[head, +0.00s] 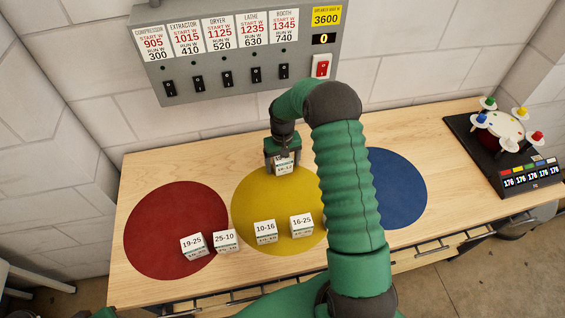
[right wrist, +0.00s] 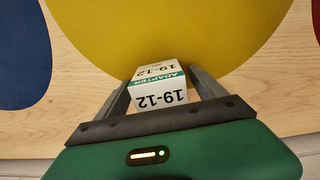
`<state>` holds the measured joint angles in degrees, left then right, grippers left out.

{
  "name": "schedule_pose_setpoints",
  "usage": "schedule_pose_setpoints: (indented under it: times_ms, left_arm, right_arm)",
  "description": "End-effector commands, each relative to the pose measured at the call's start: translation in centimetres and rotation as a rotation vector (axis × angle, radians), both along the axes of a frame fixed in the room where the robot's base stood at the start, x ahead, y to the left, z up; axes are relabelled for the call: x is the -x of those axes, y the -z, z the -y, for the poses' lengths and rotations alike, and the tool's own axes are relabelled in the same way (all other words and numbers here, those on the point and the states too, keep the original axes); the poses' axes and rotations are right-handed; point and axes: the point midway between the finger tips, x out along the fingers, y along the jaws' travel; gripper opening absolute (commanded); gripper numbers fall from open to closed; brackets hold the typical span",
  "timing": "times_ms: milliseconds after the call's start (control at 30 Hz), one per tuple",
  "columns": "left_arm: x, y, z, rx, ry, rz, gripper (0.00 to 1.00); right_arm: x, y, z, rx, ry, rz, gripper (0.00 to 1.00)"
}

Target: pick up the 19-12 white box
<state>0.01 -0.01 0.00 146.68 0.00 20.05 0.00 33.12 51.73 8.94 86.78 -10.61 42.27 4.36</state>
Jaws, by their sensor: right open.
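The 19-12 white box (head: 284,168) stands on the far part of the yellow circle (head: 247,201), partly hidden by my gripper in the head view. In the right wrist view the 19-12 white box (right wrist: 160,86) shows its label and a green ADAPTER band. My right gripper (head: 283,160) is over the box. In the right wrist view the fingers of the right gripper (right wrist: 160,84) stand on either side of the box, with small gaps visible. My left gripper is not in view.
White boxes 19-25 (head: 193,245), 25-10 (head: 226,240), 10-16 (head: 265,232) and 16-25 (head: 301,225) stand along the front. A red circle (head: 165,215) is left, a blue circle (head: 395,185) right. A switch panel (head: 240,60) is behind; a black stand (head: 470,140) is far right.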

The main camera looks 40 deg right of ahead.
Motion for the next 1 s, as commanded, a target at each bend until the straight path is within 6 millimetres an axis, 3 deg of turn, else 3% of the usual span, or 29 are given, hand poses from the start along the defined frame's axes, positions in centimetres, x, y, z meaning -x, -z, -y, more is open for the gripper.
schedule_pose_setpoints:
  times_ms: [100, 600, 1000]
  left_arm:
    - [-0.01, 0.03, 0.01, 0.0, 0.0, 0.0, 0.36]
    - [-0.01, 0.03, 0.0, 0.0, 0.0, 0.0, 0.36]
    - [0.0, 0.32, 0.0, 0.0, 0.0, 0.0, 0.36]
  right_arm:
    - [0.07, -0.08, 0.01, 0.0, 0.0, 0.001, 0.77]
    - [0.04, -0.11, 0.02, 0.0, 0.0, 0.001, 0.12]
    - [0.0, -1.02, 0.02, 0.0, 0.001, 0.003, 0.1]
